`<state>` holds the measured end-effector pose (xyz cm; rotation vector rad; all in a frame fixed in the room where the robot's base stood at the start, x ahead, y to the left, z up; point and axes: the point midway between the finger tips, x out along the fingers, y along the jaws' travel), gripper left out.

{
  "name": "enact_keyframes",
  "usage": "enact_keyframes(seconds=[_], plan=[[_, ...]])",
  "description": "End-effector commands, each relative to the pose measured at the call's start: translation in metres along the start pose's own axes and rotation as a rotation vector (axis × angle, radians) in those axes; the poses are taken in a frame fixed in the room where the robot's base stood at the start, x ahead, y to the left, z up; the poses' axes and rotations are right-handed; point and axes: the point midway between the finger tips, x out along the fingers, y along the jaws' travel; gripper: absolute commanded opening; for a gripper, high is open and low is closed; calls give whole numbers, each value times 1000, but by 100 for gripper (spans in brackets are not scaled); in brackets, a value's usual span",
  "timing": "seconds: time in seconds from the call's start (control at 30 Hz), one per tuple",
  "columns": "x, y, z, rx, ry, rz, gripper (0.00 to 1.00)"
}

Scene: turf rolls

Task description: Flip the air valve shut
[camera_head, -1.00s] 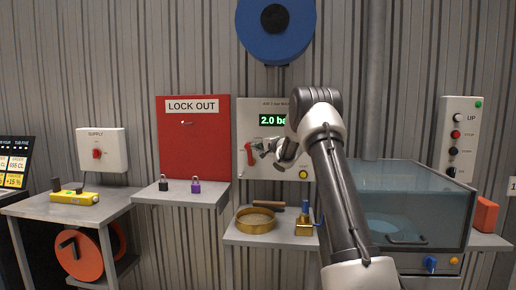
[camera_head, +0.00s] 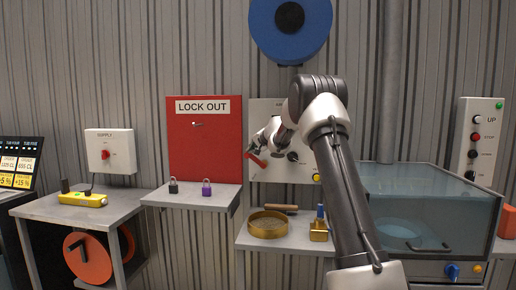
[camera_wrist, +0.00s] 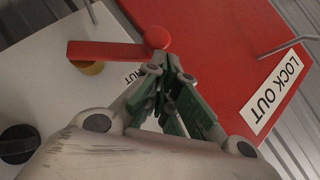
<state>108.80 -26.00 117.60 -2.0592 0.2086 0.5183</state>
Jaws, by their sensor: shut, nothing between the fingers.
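The air valve's red lever (camera_head: 257,160) is on the pale panel (camera_head: 262,115) beside the red board. It slants, with its ball end up and to the left. In the wrist view the red lever (camera_wrist: 105,49) lies nearly level, its ball end toward the red board, with a brass pivot (camera_wrist: 88,68) under its other end. A partly hidden label (camera_wrist: 132,77) shows beside it. My gripper (camera_head: 253,148) is shut and empty at the lever's ball end. Its green-padded fingers (camera_wrist: 165,65) show just below the ball; I cannot tell whether they touch it.
The red LOCK OUT board (camera_head: 205,140) is close to the left, with a hook. Black (camera_head: 173,186) and purple (camera_head: 206,188) padlocks stand on the shelf below. A brass sieve (camera_head: 268,224) sits under the panel. A dark knob (camera_wrist: 18,144) is near my wrist.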

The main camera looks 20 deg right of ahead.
Motion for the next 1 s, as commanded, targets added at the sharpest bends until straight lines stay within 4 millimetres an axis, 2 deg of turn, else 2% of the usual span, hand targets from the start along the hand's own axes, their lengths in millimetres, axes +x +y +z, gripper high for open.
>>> enact_keyframes(seconds=[0.5, 1.0], plan=[[34, -2, 35, 1, -2, 0, 0], [48, 5, 48, 1, -1, 0, 0]])
